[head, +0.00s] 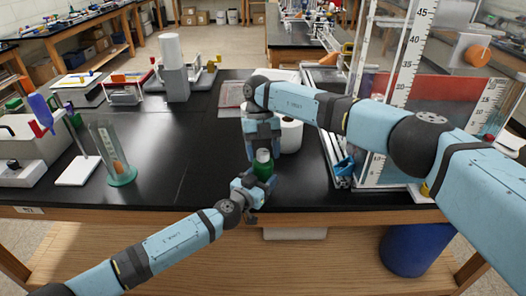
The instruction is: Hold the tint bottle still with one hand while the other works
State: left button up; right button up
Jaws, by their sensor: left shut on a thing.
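The tint bottle (263,170), green with a pale top, stands upright near the front edge of the black bench. My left gripper (254,185) comes in from the lower left and is shut on the bottle low on its side. My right gripper (262,149) points down from above, directly over the bottle's top. Its fingertips are close to the top, but I cannot tell whether they touch it or how far they are apart.
A white roll (291,136) stands just right of the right gripper. A clear panel frame with a ruler scale (408,55) fills the right side. A green-based glass holder (122,177) and a white stand (78,170) are at left. The bench centre-left is clear.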

jog(key=v, duration=1.2)
pick_arm(q)
jog(key=o, duration=1.1)
